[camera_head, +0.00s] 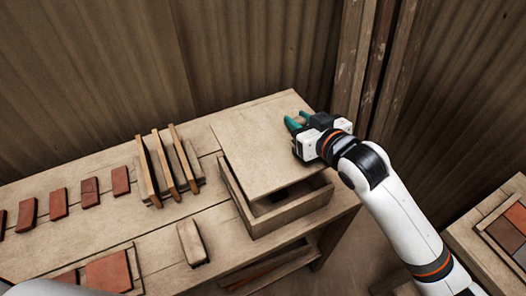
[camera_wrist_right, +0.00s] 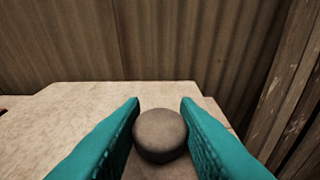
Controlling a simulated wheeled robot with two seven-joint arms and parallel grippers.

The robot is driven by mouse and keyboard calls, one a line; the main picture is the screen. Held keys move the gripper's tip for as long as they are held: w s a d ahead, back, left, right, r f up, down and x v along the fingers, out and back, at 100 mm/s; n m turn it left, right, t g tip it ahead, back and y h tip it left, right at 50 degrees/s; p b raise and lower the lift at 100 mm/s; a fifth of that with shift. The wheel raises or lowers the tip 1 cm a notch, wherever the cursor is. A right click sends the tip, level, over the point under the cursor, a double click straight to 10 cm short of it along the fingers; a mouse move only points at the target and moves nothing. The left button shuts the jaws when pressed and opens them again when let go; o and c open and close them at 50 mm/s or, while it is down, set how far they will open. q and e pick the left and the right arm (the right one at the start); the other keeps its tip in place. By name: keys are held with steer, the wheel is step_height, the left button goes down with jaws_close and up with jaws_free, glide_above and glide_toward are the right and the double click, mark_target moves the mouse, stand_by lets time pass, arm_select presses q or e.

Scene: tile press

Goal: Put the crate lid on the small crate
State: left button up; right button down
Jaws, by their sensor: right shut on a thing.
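The crate lid (camera_head: 262,150) is a flat, pale wooden board. In the head view it lies over the back part of the small crate (camera_head: 292,215), shifted to the back left. The front strip of the crate's opening shows, with something dark inside. I cannot tell whether the lid touches the rim. My right gripper (camera_head: 298,121) is at the lid's back right, its teal fingers shut on the lid's knob. In the right wrist view the round brown knob (camera_wrist_right: 160,133) sits between the fingers of that gripper (camera_wrist_right: 160,103). My left gripper is not in view.
The crate stands at the right end of a wooden bench (camera_head: 75,232). To its left are a rack (camera_head: 168,168) with upright wooden slats, a small pale block (camera_head: 192,243) and several reddish tiles (camera_head: 90,192). A second table with coloured tiles (camera_head: 508,232) is at the right.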

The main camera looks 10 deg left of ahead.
steer(key=shift+w+a+f, duration=0.15)
steer(key=shift+w+f, duration=0.05)
steer(key=shift+f, duration=0.4)
steer(key=shift+w+a+f, duration=0.1)
steer(key=shift+w+f, duration=0.05)
steer(key=shift+f, duration=0.4)
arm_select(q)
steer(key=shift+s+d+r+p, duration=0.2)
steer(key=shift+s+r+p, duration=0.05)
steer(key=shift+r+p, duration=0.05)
arm_select(e)
step_height(320, 180, down, 7)
steer(key=shift+s+d+f, duration=0.2)
steer(key=shift+s, duration=0.1)
steer(key=shift+f, duration=0.1)
steer(key=shift+f, duration=0.1)
steer(key=c, duration=1.1)
jaws_free()
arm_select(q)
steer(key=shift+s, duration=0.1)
